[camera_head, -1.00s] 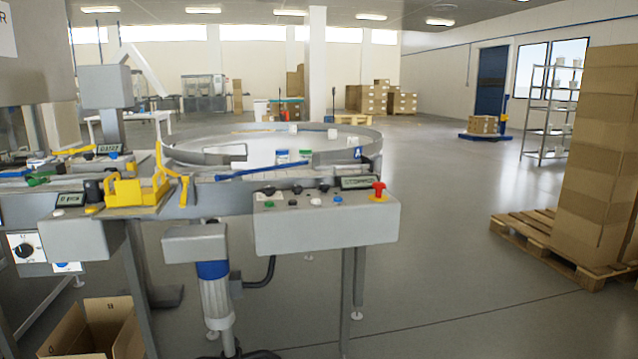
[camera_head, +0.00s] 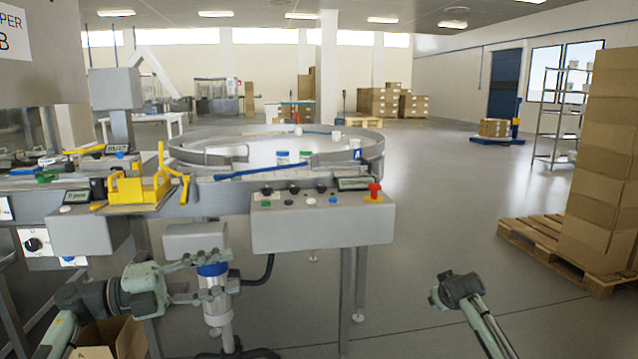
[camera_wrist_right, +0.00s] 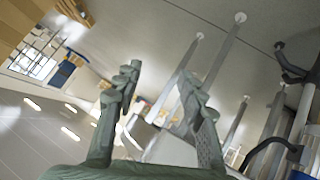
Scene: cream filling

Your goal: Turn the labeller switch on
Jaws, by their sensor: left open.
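A grey control box (camera_head: 322,226) on the machine's front carries a row of black knobs, coloured buttons and a red emergency stop (camera_head: 374,192). A white panel at the far left holds a black rotary switch (camera_head: 33,244). I cannot tell which control is the labeller switch. My left gripper (camera_head: 224,275) is open, below the machine's edge and in front of the grey and blue cylinder, between the panel and the control box. My right gripper shows small at the lower right of the head view (camera_head: 456,288); its fingers stand apart and empty in the wrist view (camera_wrist_right: 160,72).
A round turntable (camera_head: 280,150) with several jars stands behind the control box. A yellow fixture (camera_head: 138,188) sits left of it. An open carton (camera_head: 125,338) is on the floor by my left arm. Stacked boxes on a pallet (camera_head: 545,240) stand right; the floor between is clear.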

